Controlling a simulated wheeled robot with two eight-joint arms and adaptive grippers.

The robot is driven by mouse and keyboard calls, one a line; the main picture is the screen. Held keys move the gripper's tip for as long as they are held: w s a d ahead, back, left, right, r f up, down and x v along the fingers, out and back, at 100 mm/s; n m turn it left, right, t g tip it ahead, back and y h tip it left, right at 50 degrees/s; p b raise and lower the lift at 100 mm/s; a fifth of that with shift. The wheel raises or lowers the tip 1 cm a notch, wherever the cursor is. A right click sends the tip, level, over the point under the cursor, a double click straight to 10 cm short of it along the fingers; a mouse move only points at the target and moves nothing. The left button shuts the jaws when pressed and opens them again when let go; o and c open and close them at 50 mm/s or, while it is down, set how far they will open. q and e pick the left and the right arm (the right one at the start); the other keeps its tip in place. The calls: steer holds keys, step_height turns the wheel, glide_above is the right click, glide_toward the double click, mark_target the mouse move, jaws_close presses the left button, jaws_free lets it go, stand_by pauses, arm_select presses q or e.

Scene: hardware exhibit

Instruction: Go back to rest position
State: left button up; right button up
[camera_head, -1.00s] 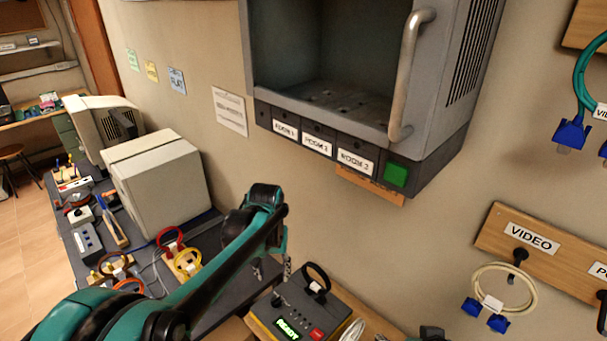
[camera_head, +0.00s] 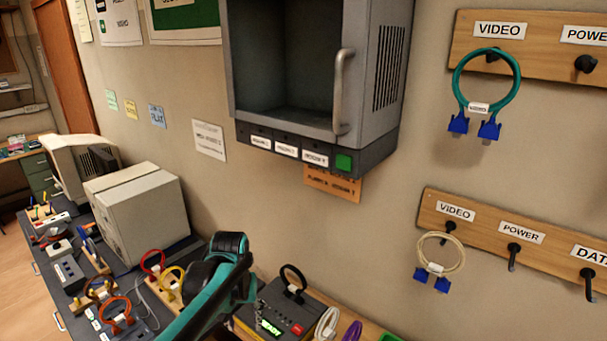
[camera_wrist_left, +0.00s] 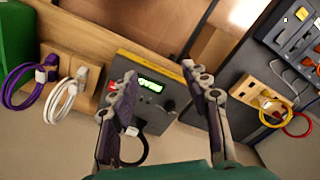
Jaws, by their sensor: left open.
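My left arm (camera_head: 210,285), teal and black, comes up from the bottom of the head view, in front of the dark bench. Its gripper shows best in the left wrist view (camera_wrist_left: 158,77), with two dark jointed fingers apart and nothing between them. Beyond and between the fingers is a grey box with a lit green display (camera_wrist_left: 150,85). A black cable loop at the box is partly hidden by the left finger. My right gripper is not in view.
A grey wall cabinet (camera_head: 385,90) with an open front and handle hangs above. Wooden hook boards (camera_head: 520,245) with cables are on the right wall. Purple (camera_head: 350,333) and white cable loops lie right of the display box.

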arm_select(q)
steer(key=s+a+f+t+b, duration=0.1)
steer(key=s+f+t+b, duration=0.2)
steer(key=s, duration=0.4)
steer(key=s+a+f+t+b, duration=0.2)
steer(key=s+b, duration=0.3)
steer(key=s, duration=0.3)
steer(key=shift+s+f+t, duration=0.2)
steer(key=shift+f+t, duration=0.6)
steer(key=shift+t, duration=0.1)
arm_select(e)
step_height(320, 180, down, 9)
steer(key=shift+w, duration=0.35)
arm_select(q)
steer(key=shift+c, duration=0.4)
